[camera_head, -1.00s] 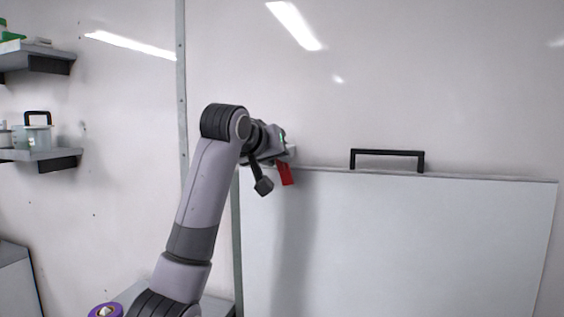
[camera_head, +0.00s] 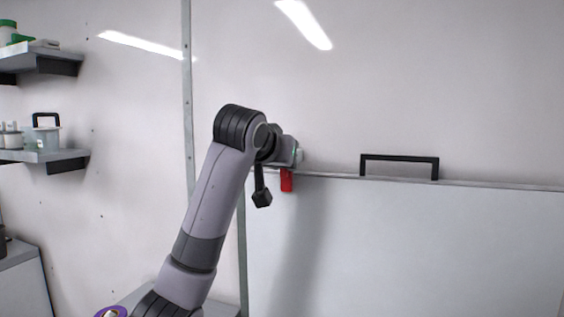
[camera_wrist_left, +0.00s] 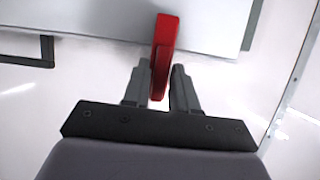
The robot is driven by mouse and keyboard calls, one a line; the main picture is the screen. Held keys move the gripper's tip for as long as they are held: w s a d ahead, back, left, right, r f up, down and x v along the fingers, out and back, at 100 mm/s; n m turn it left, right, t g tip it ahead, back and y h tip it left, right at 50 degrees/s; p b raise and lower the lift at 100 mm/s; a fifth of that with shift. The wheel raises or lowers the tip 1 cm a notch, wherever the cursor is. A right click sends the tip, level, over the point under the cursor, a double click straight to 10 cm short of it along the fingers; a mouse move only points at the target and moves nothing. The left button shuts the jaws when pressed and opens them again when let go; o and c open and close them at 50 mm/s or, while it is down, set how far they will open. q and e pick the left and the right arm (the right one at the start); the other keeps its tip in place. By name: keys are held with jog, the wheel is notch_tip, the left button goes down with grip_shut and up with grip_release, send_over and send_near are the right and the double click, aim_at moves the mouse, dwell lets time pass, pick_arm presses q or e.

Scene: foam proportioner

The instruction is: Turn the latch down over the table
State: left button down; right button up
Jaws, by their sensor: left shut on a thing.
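The red latch (camera_head: 287,181) is at the top left edge of the folded-up white table panel (camera_head: 420,250). It hangs nearly straight down, overlapping the front of the panel. My left gripper (camera_head: 292,158) is at the latch's upper end; its fingers are mostly hidden by the wrist in the head view. In the left wrist view the red latch (camera_wrist_left: 164,45) lies between the two grey fingers of the left gripper (camera_wrist_left: 160,72), which is shut on it, and its far end lies across the panel (camera_wrist_left: 110,18). My right gripper is not in view.
A black handle (camera_head: 400,158) stands on the panel's top edge, right of the latch. Wall shelves (camera_head: 45,155) with containers are at the left. A grey metal strip (camera_head: 188,90) runs up the wall. The wall above the panel is clear.

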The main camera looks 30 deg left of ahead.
pick_arm(q)
jog(key=c, duration=1.1)
grip_release()
jog(key=shift+b+v, duration=0.8)
jog(key=shift+v, duration=2.85)
jog(key=shift+w+f, duration=0.1)
jog(key=shift+f, duration=0.05)
jog(key=s+d+f+m+g+h, duration=0.1)
jog(key=d+f, duration=0.1)
jog(key=f, duration=0.9)
jog(key=s+d+f+m+g, duration=0.1)
jog(key=d+f+g, duration=0.1)
jog(key=f, duration=0.9)
jog(key=s+d+f+m+g+h, duration=0.1)
jog(key=d+f, duration=0.1)
jog(key=f, duration=0.8)
jog(key=s+d+f+m+g+h, duration=0.1)
jog(key=s+d+f+g, duration=0.15)
jog(key=s+f, duration=0.95)
jog(key=s+d+f+m+g, duration=0.1)
jog(key=s+f+g, duration=0.2)
jog(key=s+f, duration=0.85)
jog(key=w+d+f+t, duration=0.1)
jog(key=f+t, duration=0.1)
jog(key=w+d+f+t+h, duration=0.1)
jog(key=f+t, duration=0.1)
jog(key=w+d+f+t+h, duration=0.1)
jog(key=f+t, duration=0.1)
jog(key=t, duration=0.1)
jog(key=shift+d, duration=0.2)
